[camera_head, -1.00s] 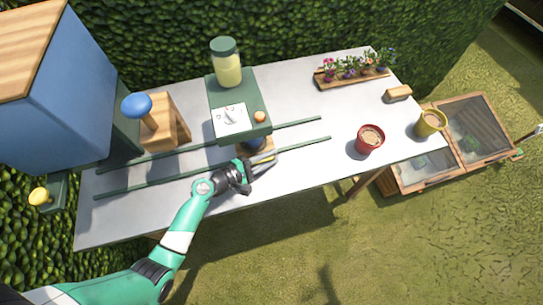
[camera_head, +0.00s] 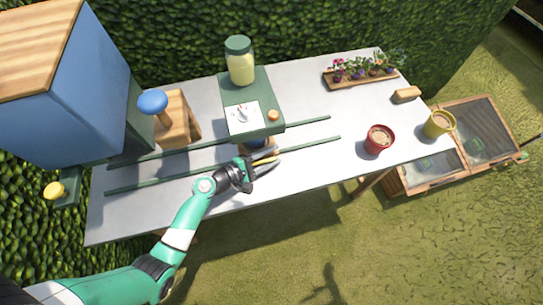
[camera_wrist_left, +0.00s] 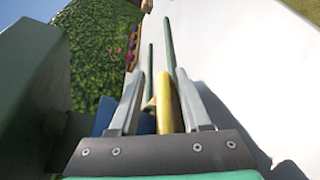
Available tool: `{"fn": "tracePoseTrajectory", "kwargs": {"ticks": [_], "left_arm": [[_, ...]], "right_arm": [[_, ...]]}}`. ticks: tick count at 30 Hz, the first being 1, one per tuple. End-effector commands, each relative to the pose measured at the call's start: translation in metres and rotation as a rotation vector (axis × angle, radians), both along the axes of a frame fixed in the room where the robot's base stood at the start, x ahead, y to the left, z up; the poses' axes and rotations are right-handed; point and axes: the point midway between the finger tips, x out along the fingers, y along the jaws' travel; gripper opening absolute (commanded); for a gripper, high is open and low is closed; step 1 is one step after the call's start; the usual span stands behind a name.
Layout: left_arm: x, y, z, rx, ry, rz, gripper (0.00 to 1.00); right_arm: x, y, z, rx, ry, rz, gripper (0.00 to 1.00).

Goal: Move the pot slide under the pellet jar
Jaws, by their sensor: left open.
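The pellet jar (camera_head: 240,64), clear with yellowish contents and a dark green lid, stands on top of a green dispenser housing (camera_head: 264,90). The pot slide is mostly hidden below the housing's front edge; a bit of wood and dark blue shows there, with a yellow handle (camera_head: 266,160) at the front. My left gripper (camera_head: 266,166) is at this handle. In the left wrist view the yellow handle (camera_wrist_left: 164,105) lies between the open fingers of the left gripper (camera_wrist_left: 160,78), nearer the right finger; contact is unclear. My right gripper is out of view.
Two green rails (camera_head: 300,150) run along the table (camera_head: 320,180). A wooden block with a blue knob (camera_head: 153,102) stands left. A red pot (camera_head: 379,139), a yellow pot (camera_head: 438,124) and a flower tray (camera_head: 362,78) are at the right. Blue-sided box (camera_head: 85,95) stands far left.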

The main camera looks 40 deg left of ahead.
Motion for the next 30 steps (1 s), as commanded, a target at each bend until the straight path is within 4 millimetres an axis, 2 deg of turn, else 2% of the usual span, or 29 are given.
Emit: {"fn": "tracePoseTrajectory", "kwargs": {"ticks": [7,10,14,21,22,26,30], "left_arm": [[-0.002,0.000,-0.002,-0.001,0.005,-0.001,0.47],[-0.010,0.002,0.000,-0.003,0.007,0.001,0.47],[-0.034,0.008,0.007,-0.002,0.007,0.003,0.47],[-0.087,0.021,0.020,-0.002,0.004,0.006,0.47],[-0.093,0.023,0.023,-0.003,0.006,0.006,0.47],[-0.108,0.026,0.025,-0.002,0.006,0.003,0.47],[-0.112,0.026,0.024,-0.001,0.002,0.001,0.47]], "right_arm": [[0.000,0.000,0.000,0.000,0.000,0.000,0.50],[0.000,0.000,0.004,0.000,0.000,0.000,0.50],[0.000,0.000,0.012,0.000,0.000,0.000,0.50],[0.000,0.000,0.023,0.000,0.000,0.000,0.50],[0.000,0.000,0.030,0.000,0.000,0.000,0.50],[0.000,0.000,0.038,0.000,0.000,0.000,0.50],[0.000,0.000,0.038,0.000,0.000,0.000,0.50]]}}
